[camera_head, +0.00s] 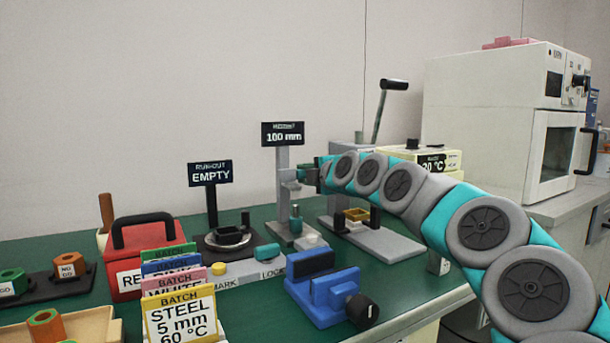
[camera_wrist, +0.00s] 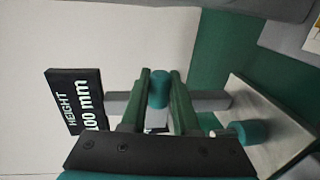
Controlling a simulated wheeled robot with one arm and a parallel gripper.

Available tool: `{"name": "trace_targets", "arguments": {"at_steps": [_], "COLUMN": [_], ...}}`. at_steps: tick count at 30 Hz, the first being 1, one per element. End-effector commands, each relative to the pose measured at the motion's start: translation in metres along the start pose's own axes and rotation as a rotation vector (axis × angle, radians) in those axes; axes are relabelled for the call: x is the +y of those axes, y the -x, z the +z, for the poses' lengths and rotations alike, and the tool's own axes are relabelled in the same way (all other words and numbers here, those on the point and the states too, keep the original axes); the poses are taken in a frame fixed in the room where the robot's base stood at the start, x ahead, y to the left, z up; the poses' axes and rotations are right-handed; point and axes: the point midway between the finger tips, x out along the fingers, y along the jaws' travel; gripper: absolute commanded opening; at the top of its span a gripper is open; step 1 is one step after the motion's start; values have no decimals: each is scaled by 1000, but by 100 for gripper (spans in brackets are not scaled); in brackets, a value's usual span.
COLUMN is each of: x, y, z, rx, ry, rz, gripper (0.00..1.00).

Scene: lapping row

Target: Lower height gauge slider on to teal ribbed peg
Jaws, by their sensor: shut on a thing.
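The height gauge (camera_head: 283,165) stands upright on the green bench, under a sign (camera_head: 283,133) reading 100 mm. My gripper (camera_head: 302,175) is at the upper part of its column. In the wrist view my green fingers (camera_wrist: 160,80) are shut on the slider's teal knob (camera_wrist: 158,92). The grey slider jaw (camera_head: 291,190) is partly hidden by the gripper. The teal ribbed peg (camera_head: 296,221) stands upright on the gauge base below the slider, with a visible gap between them.
A round run-out stand (camera_head: 228,241) is left of the gauge, and a lever press base (camera_head: 375,238) is to its right. A blue vise (camera_head: 322,287), a red box (camera_head: 140,250) and batch cards (camera_head: 180,315) are in front. A white oven (camera_head: 510,120) stands behind right.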

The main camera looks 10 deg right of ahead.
Motion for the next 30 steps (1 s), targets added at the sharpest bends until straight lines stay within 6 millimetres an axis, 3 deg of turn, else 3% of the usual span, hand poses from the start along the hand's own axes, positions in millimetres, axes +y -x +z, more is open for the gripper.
{"name": "trace_targets", "arguments": {"at_steps": [22,30], "x": [0,-33], "y": [0,-5], "z": [0,0], "rx": [0,1], "ry": [0,1], "rz": [0,-2], "gripper": [0,0]}}
